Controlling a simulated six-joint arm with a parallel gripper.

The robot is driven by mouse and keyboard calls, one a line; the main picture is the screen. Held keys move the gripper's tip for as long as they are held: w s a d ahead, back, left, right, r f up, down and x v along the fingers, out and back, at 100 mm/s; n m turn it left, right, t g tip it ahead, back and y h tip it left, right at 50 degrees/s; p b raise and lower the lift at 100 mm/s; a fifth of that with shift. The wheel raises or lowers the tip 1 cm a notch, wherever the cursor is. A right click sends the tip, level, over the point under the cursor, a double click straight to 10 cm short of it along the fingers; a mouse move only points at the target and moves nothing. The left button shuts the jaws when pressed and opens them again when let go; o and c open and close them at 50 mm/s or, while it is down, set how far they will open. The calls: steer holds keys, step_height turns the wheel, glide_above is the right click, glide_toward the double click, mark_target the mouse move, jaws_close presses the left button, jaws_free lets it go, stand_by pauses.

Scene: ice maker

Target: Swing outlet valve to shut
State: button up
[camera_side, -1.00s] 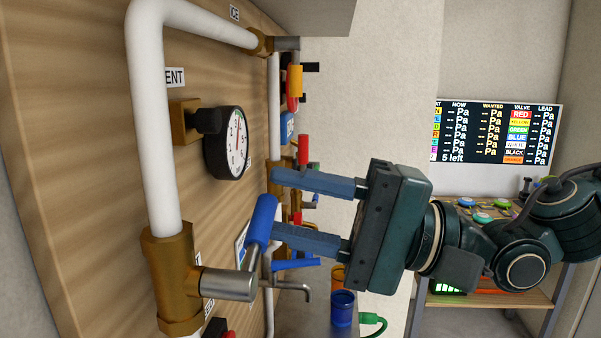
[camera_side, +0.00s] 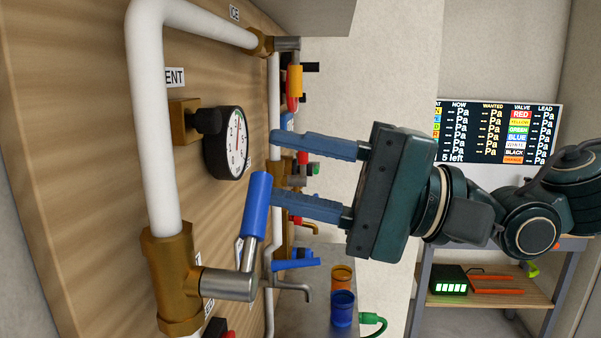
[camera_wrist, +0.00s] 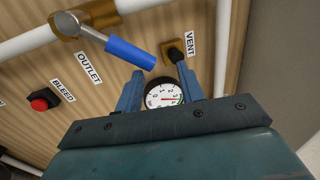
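The outlet valve (camera_side: 172,275) is a brass body on a white pipe with a grey lever and blue handle grip (camera_side: 257,206). In the side view the grip points up, tilted slightly right. My gripper (camera_side: 272,168) is open and empty, with its blue fingers spread. The lower finger's tip is at the grip, close to or touching it; exact contact cannot be told. In the wrist view the blue grip (camera_wrist: 130,52) slants down right above the OUTLET label (camera_wrist: 88,68), its free end close to the left finger of my gripper (camera_wrist: 160,82).
A round pressure gauge (camera_side: 229,143) stands out from the wooden panel by my fingertips. The VENT label (camera_wrist: 190,46) and a red BLEED button (camera_wrist: 43,100) show in the wrist view. More valves and taps line the panel behind. Blue (camera_side: 342,308) and orange cups stand on the bench.

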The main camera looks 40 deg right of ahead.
steer(key=shift+d, duration=0.75)
steer(key=n+g+y, duration=0.1)
steer(key=n+g, duration=0.4)
steer(key=n, duration=0.5)
glide_toward(259, 196)
steer(key=d+f, duration=0.1)
steer(key=d, duration=0.3)
steer(key=shift+s+r+n+y, duration=0.1)
steer(key=shift+s+n+y, duration=0.1)
steer(key=shift+n, duration=0.4)
steer(key=shift+s+r+n+y, duration=0.1)
steer(key=shift+s+n, duration=0.05)
steer(key=shift+n, duration=0.45)
steer(key=shift+w+a, duration=0.15)
steer(key=shift+a, duration=0.05)
steer(key=shift+x, duration=6.65)
steer(key=shift+a+f, duration=0.1)
steer(key=shift+f, duration=0.05)
steer(key=shift+c, duration=0.2)
jaws_close()
